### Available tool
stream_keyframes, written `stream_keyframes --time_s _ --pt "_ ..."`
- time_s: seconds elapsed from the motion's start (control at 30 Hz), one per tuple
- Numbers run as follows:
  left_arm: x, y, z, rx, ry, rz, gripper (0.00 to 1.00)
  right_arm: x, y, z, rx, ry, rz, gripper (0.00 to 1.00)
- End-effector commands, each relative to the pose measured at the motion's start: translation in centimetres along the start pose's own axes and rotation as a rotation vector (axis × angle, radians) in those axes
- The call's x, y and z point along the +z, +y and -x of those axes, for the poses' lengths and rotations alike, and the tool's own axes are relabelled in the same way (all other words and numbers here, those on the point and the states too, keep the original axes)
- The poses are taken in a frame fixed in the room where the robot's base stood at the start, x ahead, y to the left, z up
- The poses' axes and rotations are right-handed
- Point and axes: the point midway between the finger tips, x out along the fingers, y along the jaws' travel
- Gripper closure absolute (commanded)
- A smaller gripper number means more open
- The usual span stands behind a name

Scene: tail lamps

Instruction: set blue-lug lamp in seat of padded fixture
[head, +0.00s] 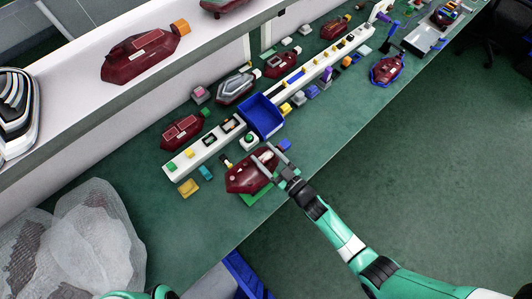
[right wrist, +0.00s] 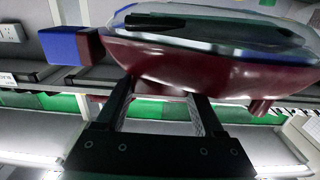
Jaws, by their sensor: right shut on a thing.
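The dark red lamp (head: 243,181) has a blue lug (head: 285,145) at its right end in the head view. My right gripper (head: 263,153) is shut on this lamp, its two fingers lying across the body. In the right wrist view the lamp (right wrist: 215,65) fills the upper part, with the blue lug (right wrist: 68,47) at the left. A green pad (head: 256,197) shows from under the lamp; it may be the padded fixture, but its seat is hidden. I cannot tell whether the lamp touches it. My left gripper is out of view.
A blue bin (head: 262,116) and a long white rail (head: 205,151) stand behind the lamp. Several other red lamps lie along the green bench, one (head: 386,69) at the right. Yellow (head: 188,187) and teal (head: 205,172) blocks lie left of the held lamp.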

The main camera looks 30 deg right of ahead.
Motion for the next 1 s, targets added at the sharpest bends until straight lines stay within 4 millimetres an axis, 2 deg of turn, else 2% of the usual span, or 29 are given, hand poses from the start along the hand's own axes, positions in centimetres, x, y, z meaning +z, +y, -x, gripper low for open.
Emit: stream_keyframes --time_s 0.17,0.6,1.0 --pt "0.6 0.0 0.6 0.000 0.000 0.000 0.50 0.8 0.0 0.0 0.000 0.002 -0.001 1.00" --pt "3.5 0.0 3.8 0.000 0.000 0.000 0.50 5.3 0.0 -0.1 0.000 0.003 -0.001 1.00" --pt "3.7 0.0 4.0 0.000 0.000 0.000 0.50 5.7 0.0 0.0 0.000 0.003 -0.001 1.00"
